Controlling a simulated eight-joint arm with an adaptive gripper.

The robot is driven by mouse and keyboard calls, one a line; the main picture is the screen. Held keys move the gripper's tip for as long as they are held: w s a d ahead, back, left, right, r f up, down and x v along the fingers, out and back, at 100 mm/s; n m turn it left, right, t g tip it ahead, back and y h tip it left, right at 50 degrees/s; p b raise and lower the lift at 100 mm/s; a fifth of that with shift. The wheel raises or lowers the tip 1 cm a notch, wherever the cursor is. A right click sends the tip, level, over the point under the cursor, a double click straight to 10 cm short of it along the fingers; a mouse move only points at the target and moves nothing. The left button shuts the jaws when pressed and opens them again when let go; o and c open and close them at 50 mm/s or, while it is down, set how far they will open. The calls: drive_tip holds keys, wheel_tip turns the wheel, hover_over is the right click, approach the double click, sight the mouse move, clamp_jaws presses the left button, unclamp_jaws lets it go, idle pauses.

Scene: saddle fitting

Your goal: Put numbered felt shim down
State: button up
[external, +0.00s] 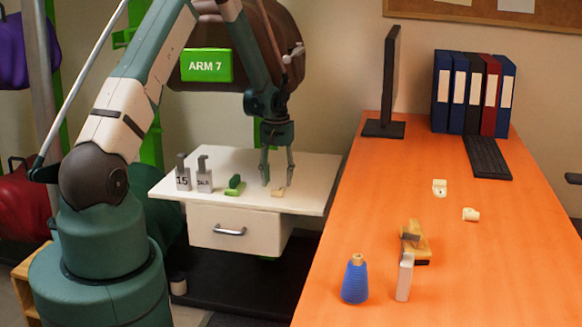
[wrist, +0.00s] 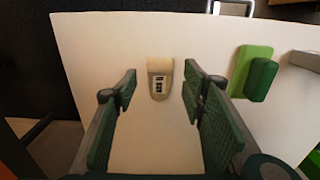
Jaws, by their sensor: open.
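A small cream felt shim (wrist: 160,66) with a dark number label lies on the white tabletop. In the wrist view it sits between my open fingers, a little beyond their tips, touching neither. In the external view the shim (external: 278,192) is at the foot of my gripper (external: 277,182), near the right finger. My gripper is open and empty, pointing down close to the tabletop; it also shows in the wrist view (wrist: 160,82). Two similar cream pieces, one upper (external: 440,187) and one lower (external: 470,214), lie on the orange desk; their markings are too small to read.
The white drawer table (external: 265,222) also holds a green block (external: 235,185) and two grey labelled weights (external: 183,175) left of my gripper. The orange desk (external: 350,245) holds a blue thread cone (external: 355,280), a wood-and-metal tool (external: 415,243), a monitor (external: 390,90) and binders (external: 473,93).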

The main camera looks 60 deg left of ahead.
wheel_tip(320, 180, up, 8)
drive_tip(key=p, duration=0.1)
drive_tip(key=shift+r, duration=0.2)
idle(0.9)
